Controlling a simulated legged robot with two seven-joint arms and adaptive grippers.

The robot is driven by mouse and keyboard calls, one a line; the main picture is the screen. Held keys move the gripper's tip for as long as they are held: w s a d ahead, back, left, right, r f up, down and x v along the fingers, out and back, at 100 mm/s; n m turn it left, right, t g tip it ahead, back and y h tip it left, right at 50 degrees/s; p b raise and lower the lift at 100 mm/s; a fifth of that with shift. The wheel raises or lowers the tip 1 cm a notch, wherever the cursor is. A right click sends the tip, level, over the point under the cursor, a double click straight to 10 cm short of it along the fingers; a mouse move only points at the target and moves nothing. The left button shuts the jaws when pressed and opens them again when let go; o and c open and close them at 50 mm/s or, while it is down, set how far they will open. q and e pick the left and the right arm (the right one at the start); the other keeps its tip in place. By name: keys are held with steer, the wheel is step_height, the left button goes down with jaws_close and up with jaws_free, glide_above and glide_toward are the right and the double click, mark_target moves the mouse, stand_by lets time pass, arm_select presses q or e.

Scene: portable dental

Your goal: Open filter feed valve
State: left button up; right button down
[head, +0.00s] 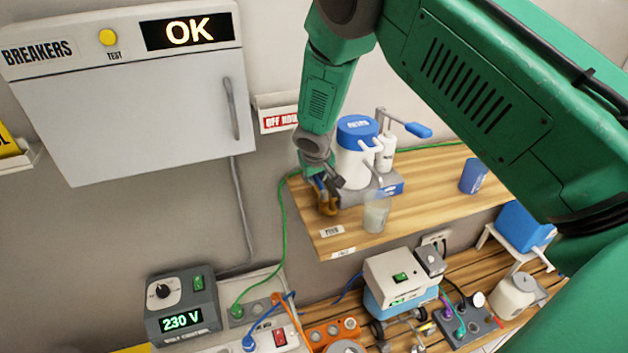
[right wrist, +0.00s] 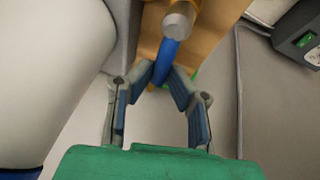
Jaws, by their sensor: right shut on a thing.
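The water filter (head: 352,165) is a white housing with a blue cap, standing on the wooden shelf. The feed valve shows in the right wrist view as a brass body with a grey end (right wrist: 179,22) and a blue lever (right wrist: 168,62). My right gripper (head: 324,193) is at the left side of the filter, low near the shelf. In the right wrist view its fingertips (right wrist: 163,80) are closed in on the blue lever's end. In the head view the gripper hides most of the valve. My left gripper is not in view.
A clear cup (head: 376,213) stands right of my gripper, close to the filter. A blue cup (head: 473,176) is farther right on the shelf (head: 425,205). A green cable runs along the shelf's left edge. The breaker cabinet (head: 150,110) hangs at left.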

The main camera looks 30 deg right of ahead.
steer(key=shift+d+m, duration=0.1)
steer(key=shift+m, duration=0.3)
steer(key=c, duration=1.5)
jaws_free()
steer(key=shift+c, duration=0.2)
steer(key=shift+r, duration=0.35)
steer(key=v, duration=1.1)
steer(key=shift+a, duration=0.25)
steer(key=shift+d, duration=0.1)
